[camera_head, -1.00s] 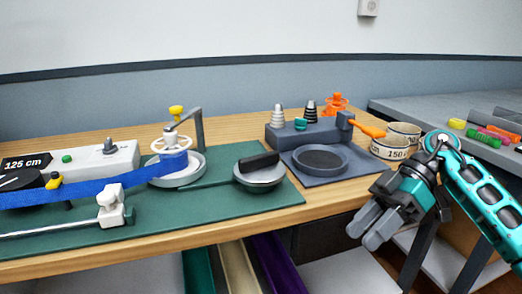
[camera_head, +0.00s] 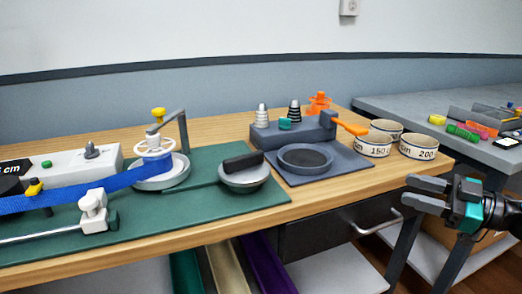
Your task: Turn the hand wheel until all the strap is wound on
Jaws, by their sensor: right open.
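The blue strap (camera_head: 95,190) runs from the left edge to the white reel (camera_head: 155,150) on its round metal base, and some of it is wrapped there. A bent grey arm with a yellow knob (camera_head: 158,113) stands over the reel. The hand wheel (camera_head: 244,178) is a silver disc with a black grip (camera_head: 243,162) on top, on the green mat right of the reel. My right gripper (camera_head: 408,189) is open and empty, beyond the table's right front edge and well apart from the wheel. My left gripper is not in view.
A grey station with an empty round dish (camera_head: 305,157), cones and an orange handle (camera_head: 352,129) stands right of the green mat (camera_head: 215,208). Several labelled rings (camera_head: 418,147) sit at the table's right end. A drawer handle (camera_head: 376,222) sticks out below the front edge.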

